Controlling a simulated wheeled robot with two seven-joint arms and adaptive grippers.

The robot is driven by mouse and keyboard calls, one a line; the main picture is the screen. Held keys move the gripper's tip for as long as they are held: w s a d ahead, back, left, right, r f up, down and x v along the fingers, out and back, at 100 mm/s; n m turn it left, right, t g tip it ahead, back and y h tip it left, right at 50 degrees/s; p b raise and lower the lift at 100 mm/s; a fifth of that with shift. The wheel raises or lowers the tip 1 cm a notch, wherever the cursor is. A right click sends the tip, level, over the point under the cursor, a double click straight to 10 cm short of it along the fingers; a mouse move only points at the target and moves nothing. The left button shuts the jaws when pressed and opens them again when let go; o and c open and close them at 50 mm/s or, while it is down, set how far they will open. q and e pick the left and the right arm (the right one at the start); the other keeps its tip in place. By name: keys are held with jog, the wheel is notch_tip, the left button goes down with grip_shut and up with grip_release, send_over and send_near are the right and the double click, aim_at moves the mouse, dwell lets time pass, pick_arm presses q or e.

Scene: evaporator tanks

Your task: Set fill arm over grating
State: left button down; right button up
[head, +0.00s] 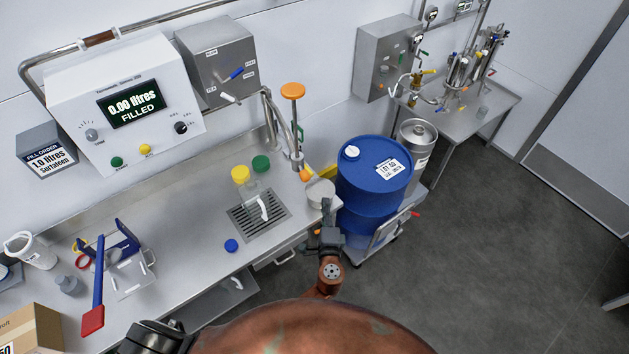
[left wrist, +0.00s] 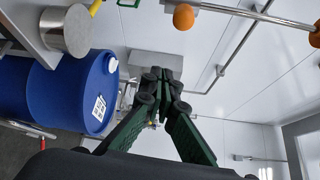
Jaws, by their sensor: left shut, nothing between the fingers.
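The fill arm (head: 297,140) is a metal pipe with an orange knob on top and an orange ball at its lower end. It stands at the right part of the bench, to the right of the grating (head: 241,226), not over it. A clear container with a white handle (head: 264,208) stands on the grating. My left gripper (head: 326,207) is shut and empty at the bench's right end, below the fill arm in the picture and apart from it. In the left wrist view its fingertips (left wrist: 162,76) meet, with the fill arm's pipe (left wrist: 240,12) beyond. My right gripper is not in view.
A round metal pot (head: 320,191) sits close by the left gripper, beside the blue drum (head: 372,180) on a trolley.

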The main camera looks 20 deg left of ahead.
pick_arm(q)
jog(key=r+p+x, duration=0.2)
jog(key=x, duration=0.8)
jog(key=s+a+p, duration=0.2)
jog(key=a, duration=0.1)
jog(key=shift+s+r, duration=0.15)
jog(key=shift+r, duration=0.1)
